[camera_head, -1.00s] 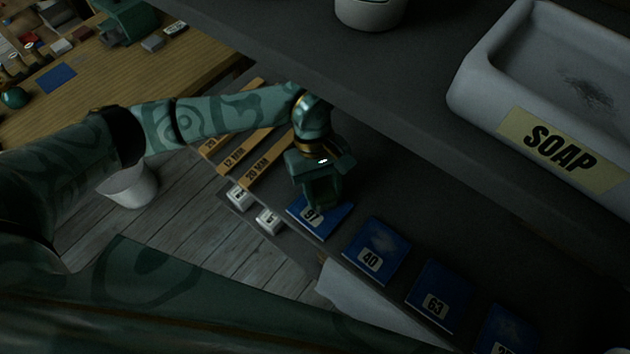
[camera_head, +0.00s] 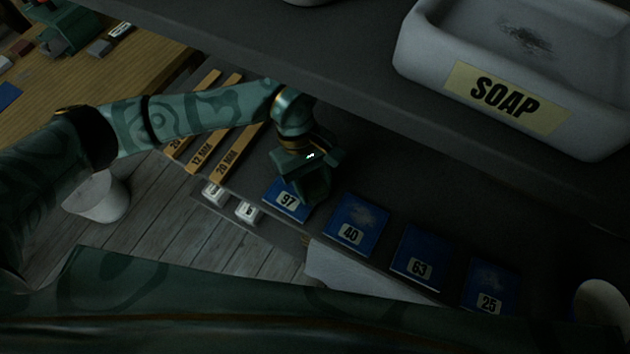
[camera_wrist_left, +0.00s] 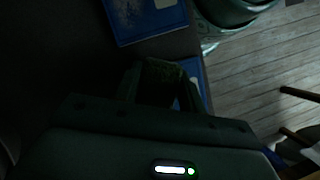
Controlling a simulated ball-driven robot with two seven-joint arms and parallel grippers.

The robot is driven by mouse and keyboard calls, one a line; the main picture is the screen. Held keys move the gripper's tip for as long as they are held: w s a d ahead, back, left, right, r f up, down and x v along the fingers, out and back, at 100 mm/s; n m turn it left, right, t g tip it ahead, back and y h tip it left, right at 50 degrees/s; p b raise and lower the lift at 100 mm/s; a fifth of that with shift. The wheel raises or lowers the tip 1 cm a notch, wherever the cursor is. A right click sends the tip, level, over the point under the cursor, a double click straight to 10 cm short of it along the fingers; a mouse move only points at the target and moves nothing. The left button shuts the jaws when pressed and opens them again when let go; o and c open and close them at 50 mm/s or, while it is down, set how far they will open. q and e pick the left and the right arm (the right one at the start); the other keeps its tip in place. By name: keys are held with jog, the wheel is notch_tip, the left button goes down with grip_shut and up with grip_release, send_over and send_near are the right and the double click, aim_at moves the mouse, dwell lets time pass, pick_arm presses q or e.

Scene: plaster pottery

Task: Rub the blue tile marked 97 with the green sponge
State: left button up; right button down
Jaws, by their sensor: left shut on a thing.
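The blue tile marked 97 (camera_head: 274,199) lies on the dark grey surface, at the left end of a row of blue tiles. My left gripper (camera_head: 316,193) points down over its right part and hides some of it. In the left wrist view the gripper (camera_wrist_left: 158,90) is shut on the green sponge (camera_wrist_left: 162,72), which looks dark and dull. Blue of the tile shows beside the sponge (camera_wrist_left: 196,72). I cannot tell whether sponge and tile touch. My right gripper is not in view.
Blue tiles marked 40 (camera_head: 366,218), 63 (camera_head: 435,248) and 25 (camera_head: 487,275) continue the row rightward. White labelled blocks (camera_head: 247,211) and wooden strips (camera_head: 229,157) lie left. A raised shelf holds a white SOAP basin (camera_head: 590,133). A white bucket (camera_head: 97,200) stands below.

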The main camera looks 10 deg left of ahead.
pick_arm(q)
jog(key=shift+w+a+f, duration=0.1)
jog(key=shift+w+a, duration=0.15)
jog(key=shift+a, duration=0.35)
jog(key=shift+w+a, duration=0.25)
jog(key=shift+a, duration=0.35)
jog(key=shift+w+a+f, duration=0.1)
jog(key=shift+w+a, duration=0.15)
jog(key=shift+a, duration=0.35)
jog(key=shift+w+a+r+b, duration=0.1)
jog(key=shift+w+a+b, duration=0.15)
jog(key=shift+a, duration=0.5)
jog(key=shift+w+a+r+b, duration=0.1)
jog(key=shift+w+a, duration=0.25)
jog(key=shift+a, duration=0.35)
notch_tip(320, 180, up, 6)
jog(key=p, duration=0.3)
jog(key=shift+p, duration=0.3)
jog(key=shift+r, duration=0.1)
notch_tip(320, 180, up, 3)
jog(key=shift+f+p, duration=0.1)
jog(key=shift+p, duration=0.75)
jog(key=shift+d, duration=0.1)
